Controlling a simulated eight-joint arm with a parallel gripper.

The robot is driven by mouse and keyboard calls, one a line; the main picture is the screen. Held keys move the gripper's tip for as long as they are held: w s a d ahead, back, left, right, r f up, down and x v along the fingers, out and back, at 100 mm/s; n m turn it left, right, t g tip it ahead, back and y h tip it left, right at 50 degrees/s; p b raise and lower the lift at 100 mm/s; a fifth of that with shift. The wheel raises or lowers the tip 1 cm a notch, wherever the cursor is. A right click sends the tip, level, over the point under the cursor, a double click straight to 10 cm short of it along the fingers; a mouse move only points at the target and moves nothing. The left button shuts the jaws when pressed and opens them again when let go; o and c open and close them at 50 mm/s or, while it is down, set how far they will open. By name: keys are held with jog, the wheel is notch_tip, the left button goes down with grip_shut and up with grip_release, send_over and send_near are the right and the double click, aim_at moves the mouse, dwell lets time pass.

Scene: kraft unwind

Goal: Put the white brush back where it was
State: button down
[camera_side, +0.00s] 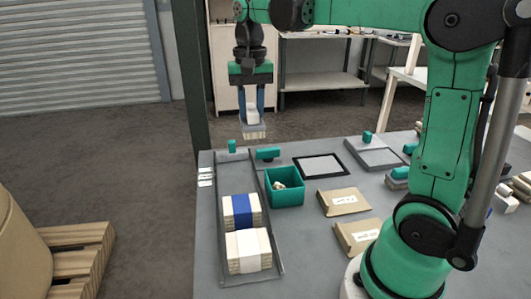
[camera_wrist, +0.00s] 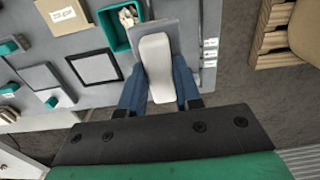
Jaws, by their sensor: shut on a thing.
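My gripper (camera_side: 253,112) is above the far left end of the grey table (camera_side: 211,250), pointing down. Its blue fingers are shut on the white brush (camera_side: 254,128), which hangs upright with its pale bristles down, clear of the table. In the wrist view the brush's white handle (camera_wrist: 157,66) lies between the fingers of my gripper (camera_wrist: 160,92), with its grey head beyond. A black-framed light square (camera_side: 320,167) lies flat and empty on the table, right of the gripper; it also shows in the wrist view (camera_wrist: 95,67).
A long grey tray (camera_side: 226,188) holds paper bundles, one with a blue band. A teal bin (camera_side: 285,197) with crumpled scraps stands beside it. Brown packets (camera_side: 343,201) and a grey plate with a teal knob (camera_side: 375,154) lie farther right.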

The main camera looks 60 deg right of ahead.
jog(key=s+a+r, duration=0.1)
jog(key=s+a, duration=0.2)
jog(key=s, duration=0.5)
jog(key=s+a+r, duration=0.1)
jog(key=s+a, duration=0.1)
jog(key=s, duration=0.5)
jog(key=f, duration=1.9)
jog(key=shift+s+a+f, duration=0.1)
jog(key=shift+s+a, duration=0.05)
jog(key=shift+s, duration=0.1)
jog(key=c, duration=0.6)
grip_release()
jog(key=shift+f, duration=0.15)
jog(key=shift+r, duration=6)
jog(key=w+a+f+n+t, duration=0.1)
jog(key=w+a+n+t, duration=0.2)
jog(key=w+n+t, duration=0.4)
jog(key=shift+w+a+n, duration=0.35)
jog(key=shift+w+n, duration=0.65)
